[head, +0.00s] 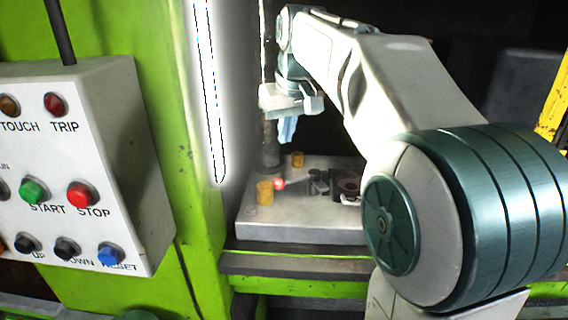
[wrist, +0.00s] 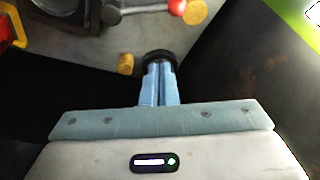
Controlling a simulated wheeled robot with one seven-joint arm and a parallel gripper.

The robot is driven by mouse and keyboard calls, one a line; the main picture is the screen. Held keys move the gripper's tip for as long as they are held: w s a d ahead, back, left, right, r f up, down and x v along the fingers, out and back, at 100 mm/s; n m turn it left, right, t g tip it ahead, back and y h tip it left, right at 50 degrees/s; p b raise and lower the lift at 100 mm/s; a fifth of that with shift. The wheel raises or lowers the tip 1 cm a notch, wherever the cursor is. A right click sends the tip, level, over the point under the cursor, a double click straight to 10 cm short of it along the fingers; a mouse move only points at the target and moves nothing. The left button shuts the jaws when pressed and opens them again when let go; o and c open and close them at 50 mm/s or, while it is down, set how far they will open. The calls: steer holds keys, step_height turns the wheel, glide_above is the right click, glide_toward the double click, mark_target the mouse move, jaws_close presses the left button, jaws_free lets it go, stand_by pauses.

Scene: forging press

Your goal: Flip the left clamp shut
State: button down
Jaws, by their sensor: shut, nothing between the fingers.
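The left clamp (head: 318,182) is a small dark metal clamp on the pale die plate (head: 300,222). Its lever ends in a red ball (head: 279,183) and lies low, nearly flat, pointing left away from the clamp body. In the wrist view the red ball (wrist: 177,6) and lever (wrist: 145,9) show at the top edge, partly cut off. My gripper (head: 287,131) hangs above the back left of the plate, its blue fingers pointing down. The fingers (wrist: 160,82) are together and empty, apart from the lever.
A yellow cylinder (head: 265,191) stands close by the red ball, another (head: 297,160) at the back. A dark upright post (head: 269,150) rises near my fingers. The green press frame (head: 200,230) and white control box (head: 90,165) are at the left.

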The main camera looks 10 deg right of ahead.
steer(key=shift+a, duration=0.2)
steer(key=p+x, duration=0.1)
steer(key=x, duration=0.9)
steer(key=shift+s+f, duration=0.1)
steer(key=shift+s, duration=0.05)
steer(key=s, duration=0.2)
steer(key=s+r+p, duration=0.1)
steer(key=shift+s+d, duration=0.1)
steer(key=shift+d, duration=0.2)
steer(key=shift+s, duration=0.25)
steer(key=shift+s, duration=0.1)
